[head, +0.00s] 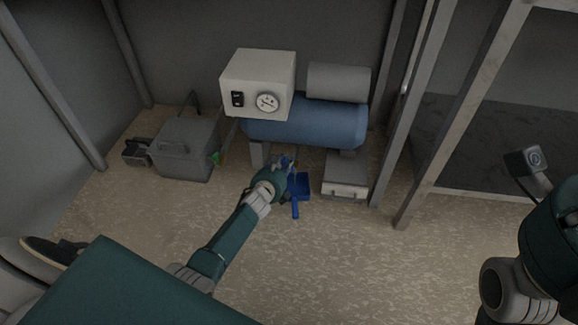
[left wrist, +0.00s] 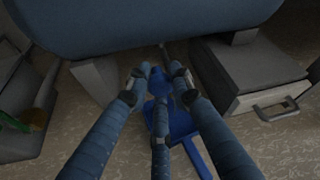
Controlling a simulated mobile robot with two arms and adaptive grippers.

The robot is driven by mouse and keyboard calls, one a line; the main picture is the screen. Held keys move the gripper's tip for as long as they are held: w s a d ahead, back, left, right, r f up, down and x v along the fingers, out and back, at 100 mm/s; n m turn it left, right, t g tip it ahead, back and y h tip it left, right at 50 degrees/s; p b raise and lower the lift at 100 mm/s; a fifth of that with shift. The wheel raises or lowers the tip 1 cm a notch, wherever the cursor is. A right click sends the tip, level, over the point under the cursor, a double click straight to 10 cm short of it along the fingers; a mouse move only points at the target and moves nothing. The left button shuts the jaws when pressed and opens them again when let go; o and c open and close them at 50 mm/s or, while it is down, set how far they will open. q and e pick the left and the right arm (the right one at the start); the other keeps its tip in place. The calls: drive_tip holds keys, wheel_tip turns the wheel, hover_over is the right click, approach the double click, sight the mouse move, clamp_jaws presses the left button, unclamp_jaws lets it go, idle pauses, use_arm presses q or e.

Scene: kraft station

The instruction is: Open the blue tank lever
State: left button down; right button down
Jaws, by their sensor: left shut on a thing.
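The blue tank (head: 305,125) lies horizontally under a white control box, and its underside (left wrist: 150,22) fills the top of the left wrist view. My left gripper (head: 284,166) is just below the tank. In the left wrist view, its fingers (left wrist: 159,82) are shut around a small blue part, the lever (left wrist: 157,74), on a short stem under the tank. The fingers partly hide the lever, so its exact angle cannot be told. My right arm shows at the right edge of the head view, but its gripper does not show clearly.
A blue dustpan (head: 297,186) lies on the floor just below my left gripper. A grey drawer box (head: 345,178) stands right of it under the tank. A grey toolbox (head: 184,150) stands at the left. Metal posts (head: 402,110) rise at the right. The front floor is clear.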

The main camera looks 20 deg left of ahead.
use_arm(q)
drive_tip(key=shift+w+d+r+m+g+y, duration=0.15)
drive_tip(key=shift+d+m+g+y, duration=0.15)
drive_tip(key=shift+d+m+y, duration=0.55)
drive_tip(key=shift+d, duration=0.15)
drive_tip(key=c, duration=1.5)
unclamp_jaws()
drive_tip(key=shift+c, duration=0.2)
drive_tip(key=v, duration=1.2)
drive_tip(key=shift+w+r, duration=0.1)
drive_tip(key=shift+r, duration=0.05)
